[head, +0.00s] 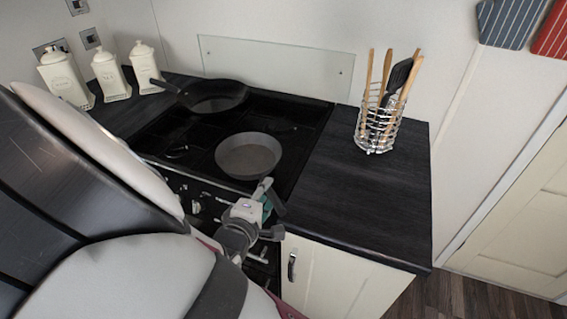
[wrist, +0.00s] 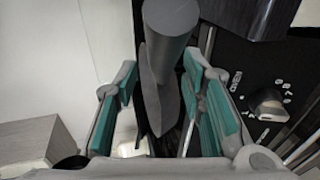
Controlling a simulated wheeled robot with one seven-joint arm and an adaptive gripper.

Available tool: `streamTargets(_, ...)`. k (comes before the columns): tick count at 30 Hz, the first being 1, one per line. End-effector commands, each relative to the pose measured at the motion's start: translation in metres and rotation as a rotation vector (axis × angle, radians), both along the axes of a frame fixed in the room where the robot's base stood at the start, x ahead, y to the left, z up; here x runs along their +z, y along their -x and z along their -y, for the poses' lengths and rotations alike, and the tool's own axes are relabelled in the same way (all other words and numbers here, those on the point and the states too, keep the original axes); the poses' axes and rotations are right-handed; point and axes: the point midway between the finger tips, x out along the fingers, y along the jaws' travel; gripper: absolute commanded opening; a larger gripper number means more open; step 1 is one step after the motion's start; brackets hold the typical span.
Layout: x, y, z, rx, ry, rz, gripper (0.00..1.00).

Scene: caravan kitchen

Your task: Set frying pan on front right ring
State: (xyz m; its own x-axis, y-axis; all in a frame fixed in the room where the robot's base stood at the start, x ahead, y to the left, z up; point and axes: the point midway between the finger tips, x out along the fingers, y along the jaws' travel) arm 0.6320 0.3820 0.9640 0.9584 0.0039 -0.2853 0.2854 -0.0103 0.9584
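The grey frying pan (head: 248,154) is over the front right part of the black hob (head: 205,137). Its ring is hidden beneath it, and I cannot tell whether the pan's base sits flat. Its handle points to the front edge, towards my gripper (head: 268,204). In the wrist view the grey handle (wrist: 163,75) runs between the teal finger pads of my gripper (wrist: 165,105). The fingers are apart, with a visible gap on the handle's left side; the right pad is close to it, and contact there is unclear.
A black pan (head: 214,98) sits at the hob's back left, its handle pointing left. A wire utensil holder (head: 376,128) stands on the right worktop (head: 350,195), which is otherwise clear. Cream canisters (head: 110,77) line the back left. A cupboard door (head: 335,283) is below the worktop.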

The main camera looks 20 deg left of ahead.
Motion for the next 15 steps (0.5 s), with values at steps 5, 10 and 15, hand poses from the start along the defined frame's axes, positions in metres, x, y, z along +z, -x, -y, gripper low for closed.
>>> streamTargets(5, 0.001, 0.002, 0.000, 0.000, 0.000, 0.001, 0.37)
streamTargets(10, 0.007, 0.014, 0.000, 0.001, 0.002, 0.001, 0.37)
streamTargets(15, 0.014, 0.035, 0.000, 0.000, 0.001, 0.001, 0.37)
